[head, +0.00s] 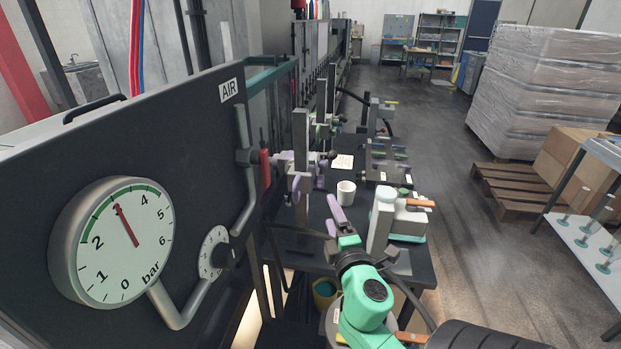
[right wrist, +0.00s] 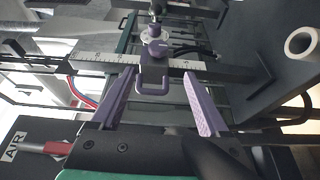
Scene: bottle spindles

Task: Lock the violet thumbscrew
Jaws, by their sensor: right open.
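My right gripper (head: 335,213) has violet fingers and reaches over the bench toward a fixture on an upright post. In the right wrist view the gripper (right wrist: 157,76) is open, its two fingers wide apart. Between and just past the fingertips is a violet U-shaped piece (right wrist: 153,92) hanging below a scaled bar. Above it is a violet round knob (right wrist: 155,49) on a spindle. I cannot tell which of these is the thumbscrew. In the head view violet fixture parts (head: 297,161) show on the post, small and partly overlapped. My left gripper is not in view.
A white cup (head: 346,193) stands on the dark bench near my right gripper; it also shows in the right wrist view (right wrist: 301,42). A grey-white device (head: 408,219) stands to the right. The black AIR panel (head: 190,150) with a gauge (head: 122,243) fills the left side.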

